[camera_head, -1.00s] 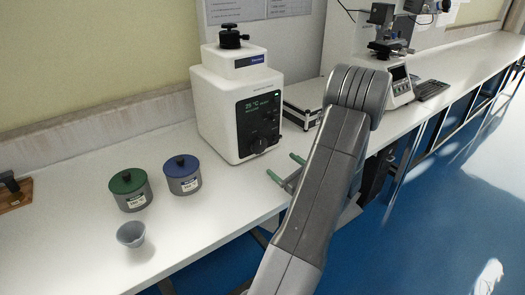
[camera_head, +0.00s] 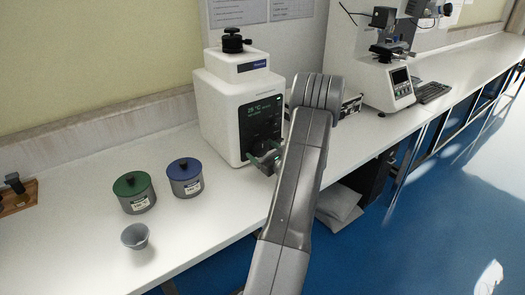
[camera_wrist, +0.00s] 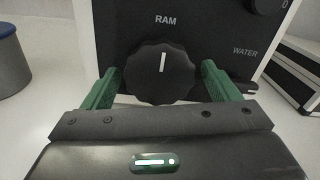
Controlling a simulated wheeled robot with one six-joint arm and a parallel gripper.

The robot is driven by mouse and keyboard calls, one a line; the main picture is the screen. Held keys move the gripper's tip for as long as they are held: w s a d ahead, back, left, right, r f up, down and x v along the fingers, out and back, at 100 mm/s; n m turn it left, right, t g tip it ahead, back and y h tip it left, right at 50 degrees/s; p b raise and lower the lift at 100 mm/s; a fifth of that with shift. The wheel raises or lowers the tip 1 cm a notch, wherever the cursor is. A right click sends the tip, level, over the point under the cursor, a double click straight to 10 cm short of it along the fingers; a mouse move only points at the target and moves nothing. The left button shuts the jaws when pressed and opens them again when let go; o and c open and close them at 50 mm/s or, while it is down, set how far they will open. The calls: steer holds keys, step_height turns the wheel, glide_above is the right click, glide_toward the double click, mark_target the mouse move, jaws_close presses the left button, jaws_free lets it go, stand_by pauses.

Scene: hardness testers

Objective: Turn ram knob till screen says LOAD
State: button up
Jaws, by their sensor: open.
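The white machine (camera_head: 222,110) stands on the bench with a dark front panel. Its screen (camera_head: 262,108) shows "25 °C" in green and smaller text that I cannot read. In the wrist view the black ram knob (camera_wrist: 160,74) sits under the label RAM, its white pointer line upright. My gripper (camera_wrist: 160,88) is open, with one green finger on each side of the knob. The fingers look close to the knob's sides, with no clear contact. In the head view my gripper (camera_head: 261,161) is at the machine's lower front, and my arm hides part of the panel.
A green-lidded jar (camera_head: 133,193), a blue-lidded jar (camera_head: 185,178) and a grey cup (camera_head: 136,237) stand left of the machine. A second knob (camera_wrist: 264,4), above the WATER label, is at upper right. A dark case (camera_wrist: 296,75) lies to the right.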

steer(key=c, duration=1)
